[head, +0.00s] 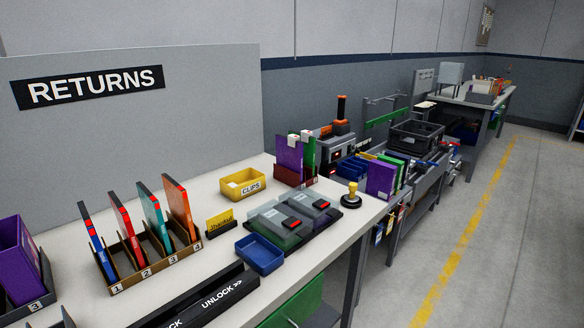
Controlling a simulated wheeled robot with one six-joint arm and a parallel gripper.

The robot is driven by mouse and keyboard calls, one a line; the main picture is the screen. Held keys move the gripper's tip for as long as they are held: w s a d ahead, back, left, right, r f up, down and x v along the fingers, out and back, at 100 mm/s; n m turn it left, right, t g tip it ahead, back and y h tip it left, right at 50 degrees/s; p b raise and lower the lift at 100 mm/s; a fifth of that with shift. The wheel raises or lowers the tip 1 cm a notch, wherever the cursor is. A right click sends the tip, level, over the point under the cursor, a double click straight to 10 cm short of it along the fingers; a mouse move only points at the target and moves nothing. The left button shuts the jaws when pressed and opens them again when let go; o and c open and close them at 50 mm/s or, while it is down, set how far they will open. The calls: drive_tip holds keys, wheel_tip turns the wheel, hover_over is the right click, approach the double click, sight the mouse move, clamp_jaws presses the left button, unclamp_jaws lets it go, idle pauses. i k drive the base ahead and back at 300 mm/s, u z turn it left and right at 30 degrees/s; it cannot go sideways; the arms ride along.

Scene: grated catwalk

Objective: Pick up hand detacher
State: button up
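I cannot tell for certain which thing is the hand detacher. A small tool with a yellow knob on a dark round base (352,194) stands upright at the right end of the returns counter (333,222); it may be the detacher. My gripper is not in view.
A numbered rack (157,262) holds several upright cases. A black UNLOCK rail (205,299) runs along the front. The floor at right (500,230) is clear.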

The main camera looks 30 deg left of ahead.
sight(352, 199)
drive_tip(key=k, duration=0.55)
drive_tip(key=u, duration=1.05)
drive_tip(key=i, duration=0.5)
